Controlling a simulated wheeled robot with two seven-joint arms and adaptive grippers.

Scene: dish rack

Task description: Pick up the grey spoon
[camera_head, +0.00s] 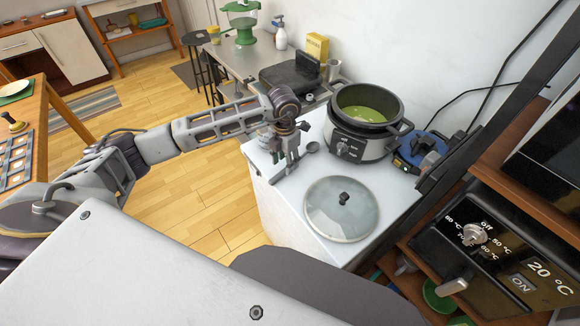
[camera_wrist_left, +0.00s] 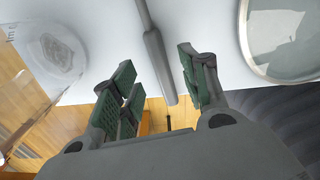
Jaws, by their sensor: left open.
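The grey spoon lies on the white counter (camera_head: 276,200). In the head view its bowl (camera_head: 312,147) shows to the right of my left gripper (camera_head: 285,162), beside the cooker. In the left wrist view a length of its grey handle (camera_wrist_left: 154,50) runs down between the two fingers. My left gripper (camera_wrist_left: 157,68) is open, with a green-padded finger on each side of the handle. A gap shows between the handle and the fingers. I cannot tell the height of the fingers above the counter. My right gripper is not in view.
A glass lid (camera_head: 342,209) lies on the counter to the right of the gripper. A slow cooker (camera_head: 361,143) stands behind it. A clear container (camera_wrist_left: 55,45) is close on the left in the wrist view. The counter's left edge drops to the wood floor (camera_head: 205,200).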

